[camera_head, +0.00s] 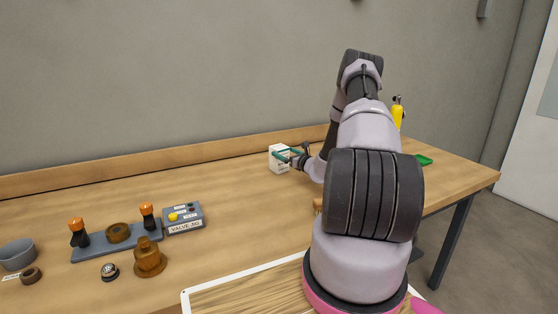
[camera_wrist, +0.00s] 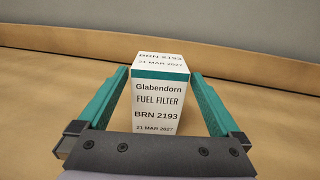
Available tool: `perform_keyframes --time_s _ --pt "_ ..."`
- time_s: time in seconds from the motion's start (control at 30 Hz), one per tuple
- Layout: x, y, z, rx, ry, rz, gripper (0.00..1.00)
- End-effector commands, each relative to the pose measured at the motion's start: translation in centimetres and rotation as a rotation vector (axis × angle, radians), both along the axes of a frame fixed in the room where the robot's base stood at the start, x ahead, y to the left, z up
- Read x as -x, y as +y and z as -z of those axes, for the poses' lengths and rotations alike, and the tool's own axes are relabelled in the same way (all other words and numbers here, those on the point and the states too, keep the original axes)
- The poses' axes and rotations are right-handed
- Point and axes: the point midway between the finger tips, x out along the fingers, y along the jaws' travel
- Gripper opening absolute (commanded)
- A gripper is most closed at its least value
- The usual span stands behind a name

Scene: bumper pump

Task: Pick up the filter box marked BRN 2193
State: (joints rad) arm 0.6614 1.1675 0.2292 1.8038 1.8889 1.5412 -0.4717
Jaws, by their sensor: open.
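The filter box (camera_wrist: 159,105) is white with a teal band and stands upright on the table. Its front reads "Glabendorn FUEL FILTER BRN 2193, 21 MAR 2027" in the wrist view. In the head view the box (camera_head: 278,160) is near the back of the table. My gripper (camera_wrist: 160,82) is open, with its teal fingers on the left and right sides of the box. Small gaps seem to show between the fingers and the box. My gripper (camera_head: 290,152) is at the box in the head view too.
A wooden ledge (camera_head: 140,165) runs along the table's back, behind the box. At left stand a grey bowl (camera_head: 17,255), a grey base with orange-topped posts (camera_head: 117,240), a valve control box (camera_head: 184,217) and a brown knobbed part (camera_head: 149,258). A yellow bottle (camera_head: 397,113) stands at right.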

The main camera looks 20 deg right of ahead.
Motion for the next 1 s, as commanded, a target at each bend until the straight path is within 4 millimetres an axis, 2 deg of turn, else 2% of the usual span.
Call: perform_keyframes --time_s 0.2,0.33,0.53,0.67,0.7,0.8,1.0 --pt "-3.3 0.8 -0.1 0.001 -0.002 -0.002 1.0" --pt "-4.0 0.9 -0.1 0.0 -0.002 -0.002 1.0" --pt "-4.1 0.9 -0.1 0.0 -0.001 -0.002 1.0" --pt "-4.0 0.9 -0.1 0.0 -0.001 -0.002 0.5" --pt "-4.0 0.9 -0.1 0.0 -0.001 -0.001 0.35" --pt "-4.0 0.9 -0.1 0.0 -0.001 -0.001 0.0" --pt "-4.1 0.9 -0.2 0.0 -0.003 -0.001 0.0"
